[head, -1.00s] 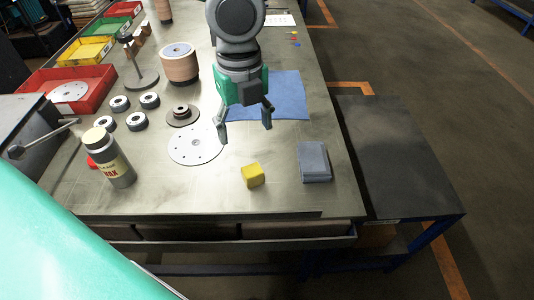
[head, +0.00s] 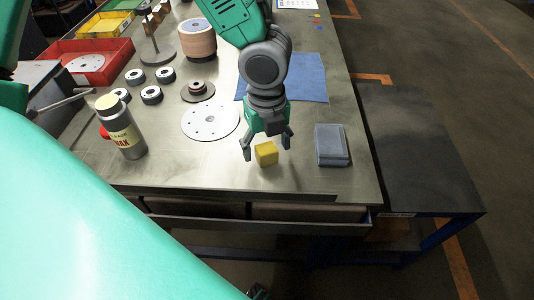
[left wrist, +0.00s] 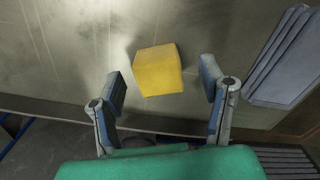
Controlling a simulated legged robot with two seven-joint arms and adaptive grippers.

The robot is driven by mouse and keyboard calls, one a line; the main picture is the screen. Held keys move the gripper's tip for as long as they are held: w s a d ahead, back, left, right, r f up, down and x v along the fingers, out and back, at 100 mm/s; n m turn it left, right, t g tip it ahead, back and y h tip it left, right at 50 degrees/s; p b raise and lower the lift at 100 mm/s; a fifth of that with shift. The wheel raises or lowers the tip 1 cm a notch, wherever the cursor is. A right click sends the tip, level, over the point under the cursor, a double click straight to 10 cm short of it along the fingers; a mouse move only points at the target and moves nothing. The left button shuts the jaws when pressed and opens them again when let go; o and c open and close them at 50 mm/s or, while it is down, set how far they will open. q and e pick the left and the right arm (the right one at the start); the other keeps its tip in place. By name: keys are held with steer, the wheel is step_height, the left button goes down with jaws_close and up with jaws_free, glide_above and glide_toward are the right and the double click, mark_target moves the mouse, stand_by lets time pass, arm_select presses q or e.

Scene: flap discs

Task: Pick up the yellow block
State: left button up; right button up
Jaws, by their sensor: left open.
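The yellow block (head: 266,154) lies on the grey workbench near its front edge. It also shows in the left wrist view (left wrist: 158,70). My left gripper (head: 267,149) is open and points down over the block. In the left wrist view the open fingers (left wrist: 163,88) stand to either side of the block's line, with clear gaps on both sides and nothing between them touching it. Part of the block's top is close to the gripper in the head view. I do not make out my right gripper.
A blue mat (head: 308,80) lies behind. The bench's front edge (head: 230,196) is close.

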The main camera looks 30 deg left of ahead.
mark_target(266, 148)
arm_select(q)
steer(key=shift+f, duration=0.5)
steer(key=shift+r, duration=0.1)
steer(key=c, duration=1)
steer(key=shift+c, duration=0.2)
step_height(266, 148, up, 10)
steer(key=p, duration=0.2)
steer(key=shift+p, duration=0.35)
steer(key=o, duration=0.3)
steer(key=c, duration=0.4)
